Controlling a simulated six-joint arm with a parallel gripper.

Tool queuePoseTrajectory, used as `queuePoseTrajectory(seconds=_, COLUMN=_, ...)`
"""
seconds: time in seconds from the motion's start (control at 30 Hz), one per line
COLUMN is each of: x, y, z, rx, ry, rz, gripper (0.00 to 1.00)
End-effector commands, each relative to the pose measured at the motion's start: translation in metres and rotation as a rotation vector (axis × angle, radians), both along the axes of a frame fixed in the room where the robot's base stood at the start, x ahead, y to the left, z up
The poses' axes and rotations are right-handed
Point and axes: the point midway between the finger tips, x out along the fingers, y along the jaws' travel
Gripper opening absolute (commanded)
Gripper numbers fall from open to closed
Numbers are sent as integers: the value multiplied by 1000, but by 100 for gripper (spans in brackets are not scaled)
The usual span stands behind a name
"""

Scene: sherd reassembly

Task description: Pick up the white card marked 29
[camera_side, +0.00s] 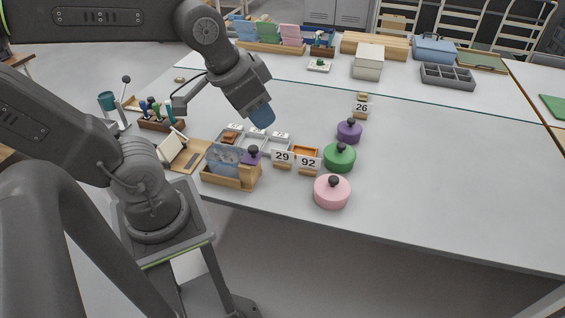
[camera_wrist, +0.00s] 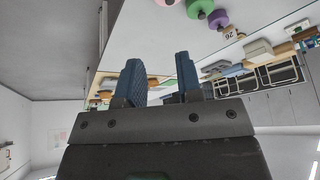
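The white card marked 29 (camera_side: 282,157) stands in a small wooden holder near the table's front edge in the side view. The card marked 92 (camera_side: 308,163) stands just to its right. The wrist view does not show the card marked 29. My gripper (camera_side: 262,118) is above the table, behind and a little left of the card, apart from it. In the wrist view its two blue fingers (camera_wrist: 158,70) are spread with nothing between them.
Pink (camera_side: 332,192), green (camera_side: 340,157) and purple (camera_side: 349,131) knobbed lids stand right of the cards. A card marked 26 (camera_side: 361,106) stands farther back. A wooden box with blue pieces (camera_side: 222,162) is left of the cards. The table's right side is clear.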

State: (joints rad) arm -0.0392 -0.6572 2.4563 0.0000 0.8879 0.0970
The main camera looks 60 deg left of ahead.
Motion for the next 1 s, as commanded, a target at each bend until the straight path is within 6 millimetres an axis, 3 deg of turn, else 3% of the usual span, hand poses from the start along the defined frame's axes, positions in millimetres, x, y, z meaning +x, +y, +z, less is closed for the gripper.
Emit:
queuePoseTrajectory(seconds=0.27, x=78, y=53, z=-30, rx=123, ry=173, rz=-197, gripper=33)
queuePoseTrajectory(seconds=0.5, x=131, y=119, z=-89, rx=167, ry=316, rz=-410, gripper=33)
queuePoseTrajectory(seconds=0.7, x=153, y=173, z=-151, rx=161, ry=403, rz=-582, gripper=33)
queuePoseTrajectory(seconds=0.8, x=157, y=191, z=-175, rx=152, ry=426, rz=-645, gripper=33)
queuePoseTrajectory(seconds=1.0, x=158, y=206, z=-199, rx=145, ry=442, rz=-703, gripper=33)
